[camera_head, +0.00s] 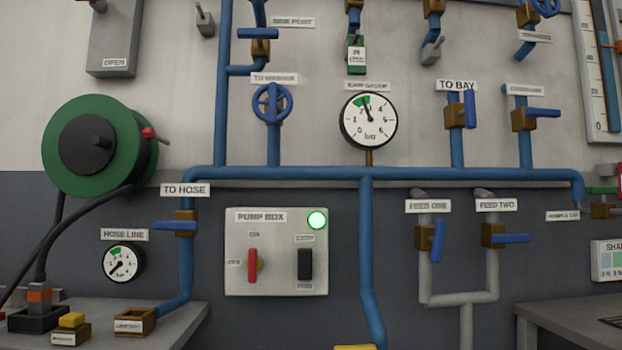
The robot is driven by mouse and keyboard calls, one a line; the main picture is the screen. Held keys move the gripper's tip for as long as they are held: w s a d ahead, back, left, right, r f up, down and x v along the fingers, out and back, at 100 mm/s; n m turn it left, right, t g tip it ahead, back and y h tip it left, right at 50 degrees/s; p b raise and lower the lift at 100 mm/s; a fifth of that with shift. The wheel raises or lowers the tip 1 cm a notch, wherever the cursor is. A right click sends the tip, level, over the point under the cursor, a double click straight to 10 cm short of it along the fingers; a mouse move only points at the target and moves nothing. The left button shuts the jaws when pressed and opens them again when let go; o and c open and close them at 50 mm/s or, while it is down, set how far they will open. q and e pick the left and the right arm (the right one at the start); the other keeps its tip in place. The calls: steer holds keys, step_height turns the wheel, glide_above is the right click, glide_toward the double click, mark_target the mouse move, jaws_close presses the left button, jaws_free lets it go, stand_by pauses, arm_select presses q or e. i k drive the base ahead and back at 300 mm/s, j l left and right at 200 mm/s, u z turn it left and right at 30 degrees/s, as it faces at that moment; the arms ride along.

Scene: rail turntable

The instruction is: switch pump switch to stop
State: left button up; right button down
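The pump box (237,285) is a pale panel on the grey lower wall in the middle of the head view. On its right side is a black rocker-like switch (305,264), with a small label above that seems to read STOP and a blurred label below. I cannot tell which way this switch is set. On the left side a red handle (252,265) stands upright under the ON label, with another small label to its left. Neither of my grippers is in view.
Blue pipes (330,173) with several valves run above and beside the box. A pressure gauge (368,121) hangs above. A green hose reel (75,125) and a bench (180,325) are at left; another bench (570,292) is at right. Nothing covers the box front.

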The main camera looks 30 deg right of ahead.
mark_target(305, 259)
steer(key=z, duration=1.35)
